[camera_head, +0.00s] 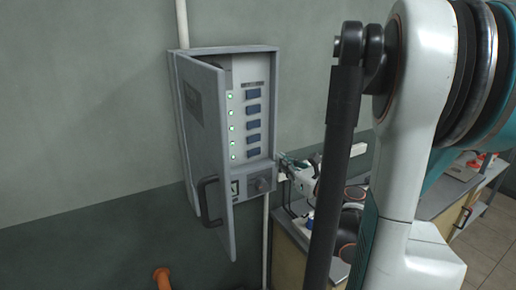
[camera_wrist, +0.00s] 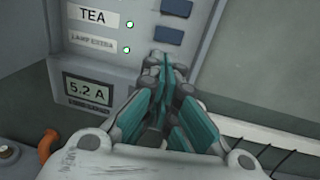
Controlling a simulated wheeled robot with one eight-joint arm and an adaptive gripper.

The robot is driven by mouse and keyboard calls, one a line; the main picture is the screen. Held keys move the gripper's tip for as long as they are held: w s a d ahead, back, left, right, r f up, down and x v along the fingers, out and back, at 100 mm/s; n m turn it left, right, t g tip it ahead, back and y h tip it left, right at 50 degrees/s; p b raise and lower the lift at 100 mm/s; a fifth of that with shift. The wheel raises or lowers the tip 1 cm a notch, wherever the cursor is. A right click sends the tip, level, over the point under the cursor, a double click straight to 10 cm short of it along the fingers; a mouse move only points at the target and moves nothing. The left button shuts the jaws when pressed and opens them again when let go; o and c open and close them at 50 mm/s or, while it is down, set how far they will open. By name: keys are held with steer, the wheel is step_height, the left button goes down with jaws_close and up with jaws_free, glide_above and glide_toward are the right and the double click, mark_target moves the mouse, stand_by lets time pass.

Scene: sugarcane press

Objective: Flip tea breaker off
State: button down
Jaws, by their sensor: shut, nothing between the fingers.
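A grey breaker box (camera_head: 262,70) hangs on the wall with its door open to the left. Inside is a column of blue switches beside lit green lights. In the wrist view the TEA label (camera_wrist: 93,17) has a lit green light (camera_wrist: 130,22), and the TEA switch (camera_wrist: 168,35) appears to be the blue one in line with it. My gripper (camera_wrist: 163,60) is shut and empty, its fingertips just below that switch and covering the area level with the LAMP EXTRA label (camera_wrist: 92,43). Contact cannot be told. In the head view my gripper (camera_head: 284,160) is at the box's lower right edge.
The open door (camera_head: 205,130) with its dark handle stands out at the left. A display (camera_wrist: 88,90) reading 5.2 A sits below the labels. An orange pipe (camera_head: 162,278) is below the box. A workbench (camera_head: 430,205) stands at the right, partly behind my arm.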

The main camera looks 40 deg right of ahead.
mark_target(250, 144)
steer(key=w, duration=0.4)
steer(key=w+d+b, duration=0.1)
steer(key=w, duration=0.4)
steer(key=w+b, duration=0.1)
steer(key=w, duration=0.3)
steer(key=shift+w+d, duration=0.3)
steer(key=shift+w, duration=0.1)
steer(key=shift+w+a, duration=0.15)
steer(key=shift+w, duration=0.35)
steer(key=shift+s, duration=0.1)
steer(key=shift+a, duration=0.1)
